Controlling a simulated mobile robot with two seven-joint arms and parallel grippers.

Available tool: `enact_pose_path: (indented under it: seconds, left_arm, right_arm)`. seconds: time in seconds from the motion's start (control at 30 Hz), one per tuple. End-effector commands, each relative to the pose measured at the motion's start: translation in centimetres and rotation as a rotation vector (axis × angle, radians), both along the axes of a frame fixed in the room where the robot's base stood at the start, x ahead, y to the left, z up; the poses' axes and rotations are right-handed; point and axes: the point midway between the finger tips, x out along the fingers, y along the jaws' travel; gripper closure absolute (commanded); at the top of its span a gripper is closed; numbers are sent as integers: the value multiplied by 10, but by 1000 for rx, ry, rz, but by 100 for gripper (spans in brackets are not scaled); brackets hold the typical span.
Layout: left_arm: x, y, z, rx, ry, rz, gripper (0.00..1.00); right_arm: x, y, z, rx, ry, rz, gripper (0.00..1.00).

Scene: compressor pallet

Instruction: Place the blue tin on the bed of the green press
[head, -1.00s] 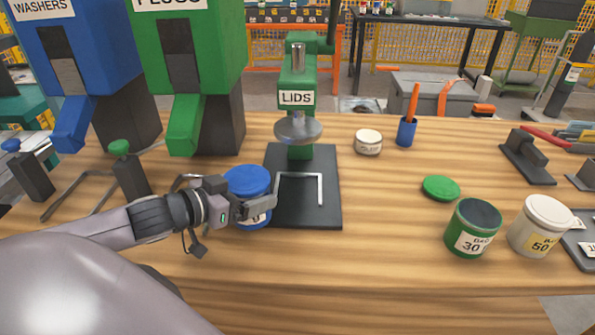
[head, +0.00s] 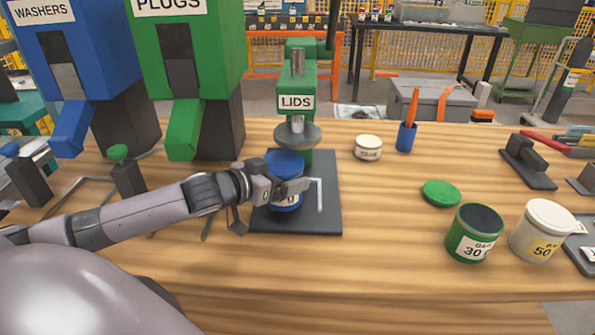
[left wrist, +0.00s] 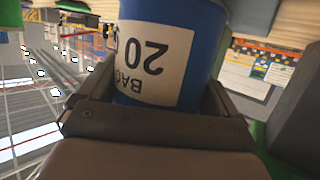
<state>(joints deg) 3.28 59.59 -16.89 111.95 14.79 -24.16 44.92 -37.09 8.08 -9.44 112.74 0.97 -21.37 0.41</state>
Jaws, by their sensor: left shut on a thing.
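The blue tin (head: 284,167) has its blue lid on and a white label reading 20, which shows large in the left wrist view (left wrist: 155,60). My left gripper (head: 292,190) is shut on the tin from the left, one finger across its front. The tin is upright over the dark bed (head: 328,212) of the green press (head: 297,76). Whether it touches the bed I cannot tell. It is in front of the round press plate (head: 297,137), inside or near the pale bracket marking, partly hidden by the gripper. My right gripper is out of view.
Green and blue dispensers (head: 190,60) stand at the left. A small white tin (head: 368,148), a blue pen cup (head: 405,137) and a green lid (head: 441,193) are to the right. A green tin (head: 474,232) and a white tin (head: 541,231) stand front right. The wood between is clear.

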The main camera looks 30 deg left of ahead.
Motion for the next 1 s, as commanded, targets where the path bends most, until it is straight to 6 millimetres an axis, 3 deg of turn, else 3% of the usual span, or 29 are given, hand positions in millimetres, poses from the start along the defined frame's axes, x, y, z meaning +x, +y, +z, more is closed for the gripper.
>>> enact_pose_path:
  seconds: [0.33, 0.67, 0.77, 1.0]
  left_arm:
    - [15, -4, 2, 0, -3, -2, 39]
    - [45, -9, 2, 0, -3, -1, 39]
    - [44, -9, -12, 1, 2, -1, 39]
    - [44, -9, -14, 1, -1, -3, 39]
  right_arm:
    - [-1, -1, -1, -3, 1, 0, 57]
    - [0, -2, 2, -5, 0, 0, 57]
    - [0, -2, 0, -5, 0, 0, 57]
    - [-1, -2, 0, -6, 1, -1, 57]
